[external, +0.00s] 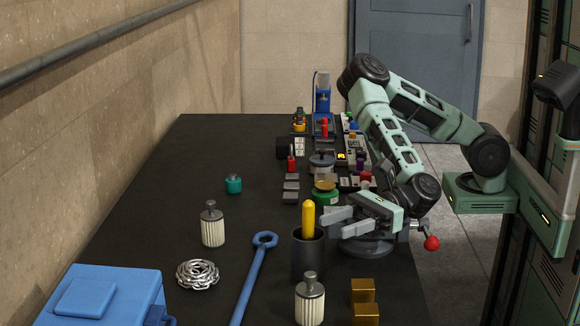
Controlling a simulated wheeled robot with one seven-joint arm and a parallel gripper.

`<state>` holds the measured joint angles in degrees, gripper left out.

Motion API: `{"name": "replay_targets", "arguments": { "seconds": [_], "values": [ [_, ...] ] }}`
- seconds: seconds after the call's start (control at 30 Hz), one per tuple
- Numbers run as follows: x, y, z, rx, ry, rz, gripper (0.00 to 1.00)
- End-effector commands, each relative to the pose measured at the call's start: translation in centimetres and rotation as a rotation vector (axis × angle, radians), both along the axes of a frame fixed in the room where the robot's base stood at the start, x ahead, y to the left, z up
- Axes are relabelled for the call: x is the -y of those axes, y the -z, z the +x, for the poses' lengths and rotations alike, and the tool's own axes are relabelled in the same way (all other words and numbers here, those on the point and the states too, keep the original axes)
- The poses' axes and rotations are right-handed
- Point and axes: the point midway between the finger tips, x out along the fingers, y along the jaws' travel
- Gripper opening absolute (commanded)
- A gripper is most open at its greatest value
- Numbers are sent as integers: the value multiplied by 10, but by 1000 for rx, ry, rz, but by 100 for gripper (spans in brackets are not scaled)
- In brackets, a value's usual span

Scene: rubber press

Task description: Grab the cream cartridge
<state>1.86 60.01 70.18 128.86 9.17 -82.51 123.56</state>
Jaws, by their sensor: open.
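Two cream ribbed cartridges with grey metal tops stand upright on the dark table. One cream cartridge (213,230) is left of centre. The other cream cartridge (310,305) is at the front, just before a black cup. My gripper (331,222) is open, its fingers pointing left, beside a yellow rod and above the level of the table. It is to the right of the first cartridge and behind the second, apart from both. I see nothing between the fingers.
The black cup (307,262) holds the yellow rod (308,217). A blue ring-ended tool (250,280), a coiled metal piece (197,274), a blue box (110,300) and gold blocks (363,291) lie in front. A teal jar (233,184) stands farther back. The table's left rear is clear.

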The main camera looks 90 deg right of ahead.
Motion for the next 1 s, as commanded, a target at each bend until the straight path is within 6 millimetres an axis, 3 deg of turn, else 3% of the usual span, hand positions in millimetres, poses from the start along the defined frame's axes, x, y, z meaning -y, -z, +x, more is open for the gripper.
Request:
{"name": "replay_targets", "arguments": {
  "seconds": [0.2,0.37,1.0],
  "values": [
    [-1,51,0,-2,-1,-4,44],
    [-1,77,0,0,-2,-5,44],
    [-45,80,54,4,-2,-6,44]
  ]
}}
